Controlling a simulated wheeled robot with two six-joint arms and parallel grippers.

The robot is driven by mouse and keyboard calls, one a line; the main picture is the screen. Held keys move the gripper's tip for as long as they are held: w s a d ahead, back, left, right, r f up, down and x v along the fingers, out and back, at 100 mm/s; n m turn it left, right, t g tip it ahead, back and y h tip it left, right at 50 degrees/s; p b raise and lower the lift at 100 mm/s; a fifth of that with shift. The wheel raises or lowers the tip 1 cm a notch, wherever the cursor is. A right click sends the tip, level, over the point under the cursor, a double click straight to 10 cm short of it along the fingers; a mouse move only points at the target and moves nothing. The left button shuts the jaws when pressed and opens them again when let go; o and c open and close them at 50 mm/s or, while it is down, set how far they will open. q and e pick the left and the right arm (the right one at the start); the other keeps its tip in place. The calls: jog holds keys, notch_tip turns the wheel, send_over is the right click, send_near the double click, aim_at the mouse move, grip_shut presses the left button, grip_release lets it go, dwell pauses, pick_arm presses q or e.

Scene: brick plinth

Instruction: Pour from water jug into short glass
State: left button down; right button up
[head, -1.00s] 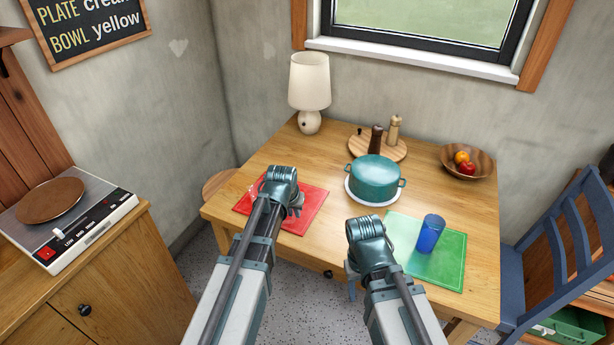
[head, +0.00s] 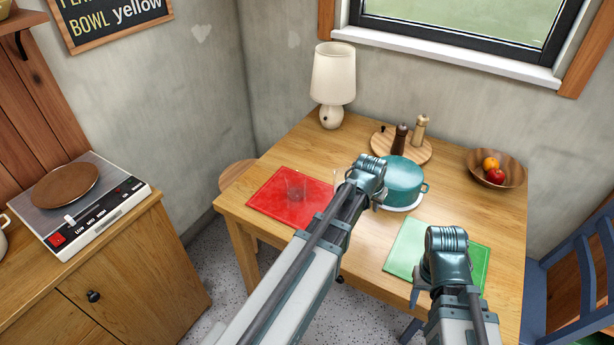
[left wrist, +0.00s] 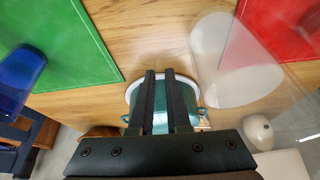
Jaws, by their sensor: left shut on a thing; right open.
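The clear water jug (head: 312,188) is faint, to the left of my left gripper (head: 350,190) and in front of the red mat. In the left wrist view the see-through jug (left wrist: 240,65) fills the area right of the fingers (left wrist: 168,75), with pale oval shapes in it. My left gripper is shut on the jug; the grip point and tilt are not clear. The short glass (left wrist: 20,68) is blue and shows at the left of the left wrist view, by the green mat. In the head view my right gripper (head: 422,285) hides it. My right gripper is open and empty.
A teal pot (head: 405,180) stands behind my left gripper. A red mat (head: 268,197) and a green mat (head: 405,245) lie on the table. A lamp (head: 333,75), a round board with mills (head: 385,142) and a fruit bowl (head: 515,172) stand further back.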

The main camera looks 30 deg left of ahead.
pick_arm(q)
jog(key=shift+w+a+r+n+y, duration=0.1)
jog(key=shift+w+a+n+y, duration=0.2)
jog(key=shift+w+a+n, duration=0.55)
jog(key=shift+w+a+n+y, duration=0.4)
jog(key=shift+w+a, duration=0.5)
jog(key=shift+w, duration=0.5)
pick_arm(e)
jog(key=shift+w+d+r, duration=0.1)
jog(key=shift+w+d, duration=0.05)
jog(key=shift+d, duration=0.15)
pick_arm(q)
jog(key=shift+r, duration=0.1)
